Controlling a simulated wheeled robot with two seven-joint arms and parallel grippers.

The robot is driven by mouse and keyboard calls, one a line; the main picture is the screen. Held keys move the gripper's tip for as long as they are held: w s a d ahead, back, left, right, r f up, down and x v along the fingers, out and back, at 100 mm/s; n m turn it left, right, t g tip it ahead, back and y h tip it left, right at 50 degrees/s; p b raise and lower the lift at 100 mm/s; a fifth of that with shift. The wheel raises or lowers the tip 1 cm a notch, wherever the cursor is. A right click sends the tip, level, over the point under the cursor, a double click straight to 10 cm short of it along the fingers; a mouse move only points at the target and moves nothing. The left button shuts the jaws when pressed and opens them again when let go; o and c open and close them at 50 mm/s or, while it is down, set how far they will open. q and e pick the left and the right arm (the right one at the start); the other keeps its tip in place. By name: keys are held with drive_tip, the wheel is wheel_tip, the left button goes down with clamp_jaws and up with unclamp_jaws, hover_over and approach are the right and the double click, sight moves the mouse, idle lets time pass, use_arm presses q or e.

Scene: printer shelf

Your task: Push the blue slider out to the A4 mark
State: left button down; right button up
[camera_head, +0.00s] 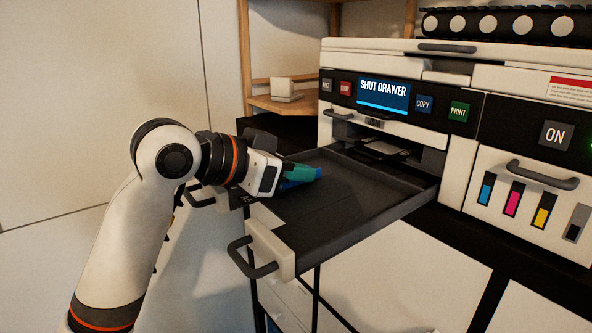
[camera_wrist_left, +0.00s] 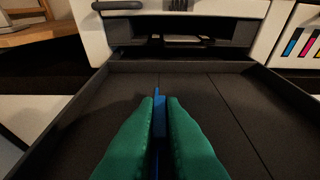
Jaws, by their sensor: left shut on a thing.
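The blue slider (camera_wrist_left: 159,116) stands up from the dark floor of the pulled-out paper drawer (camera_head: 362,205). My left gripper (camera_wrist_left: 160,108) has green fingers, one on each side of the slider, and is shut on it. In the head view the left gripper (camera_head: 310,172) reaches over the drawer from the left, with some blue of the slider showing below its fingers. The A4 mark cannot be made out; pale lettering near the drawer's left edge is mostly hidden by my gripper. My right gripper is not in view.
The printer's screen (camera_head: 383,97) reads "SHUT DRAWER". The drawer's front handle (camera_head: 250,259) sticks out toward the lower left. Low walls edge the drawer, and its floor right of the gripper is bare. A wooden shelf (camera_head: 290,104) stands behind.

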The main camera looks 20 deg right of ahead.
use_arm(q)
drive_tip(key=shift+w+a, duration=0.1)
drive_tip(key=w, duration=0.1)
drive_tip(key=w+a, duration=0.1)
drive_tip(key=shift+w, duration=0.55)
drive_tip(key=c, duration=1.5)
unclamp_jaws()
drive_tip(key=shift+s, duration=0.2)
drive_tip(key=shift+c, duration=0.2)
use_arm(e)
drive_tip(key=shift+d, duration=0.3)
